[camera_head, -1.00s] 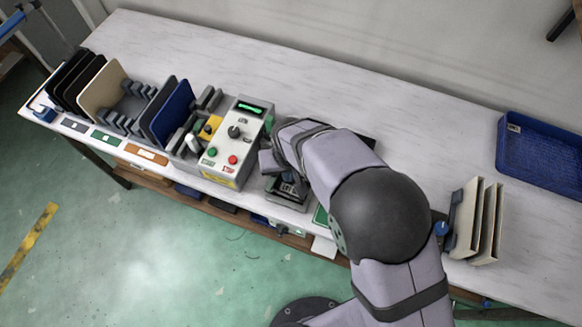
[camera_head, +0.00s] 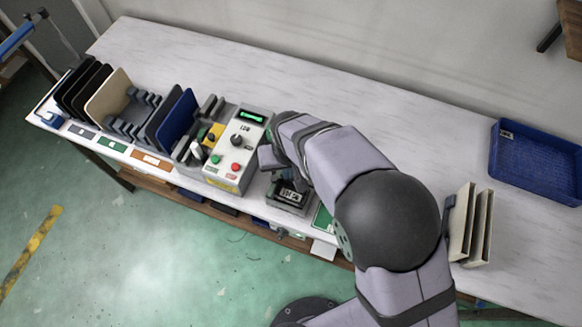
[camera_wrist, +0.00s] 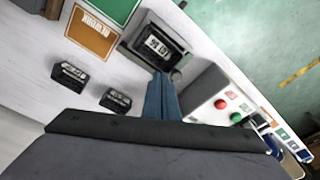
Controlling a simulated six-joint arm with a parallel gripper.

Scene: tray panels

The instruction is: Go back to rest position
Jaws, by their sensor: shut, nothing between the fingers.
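My gripper (camera_wrist: 161,97) shows in the wrist view with its two blue-grey fingers together and nothing between them. The fingertips are near the edge of a grey fixture (camera_wrist: 130,48) that holds a black block with a white label (camera_wrist: 158,45). I cannot tell the exact gap between fingertips and fixture. In the head view my arm hides most of the gripper, and the labelled block (camera_head: 290,194) shows in its fixture at the bench's front edge.
A control box (camera_head: 238,150) stands left of the fixture. Two loose black blocks (camera_wrist: 70,75) (camera_wrist: 116,100) lie near it. Panels stand in a rack (camera_head: 130,112) at left. A blue tray (camera_head: 535,175) and two beige panels (camera_head: 470,225) are at right. The bench's back middle is clear.

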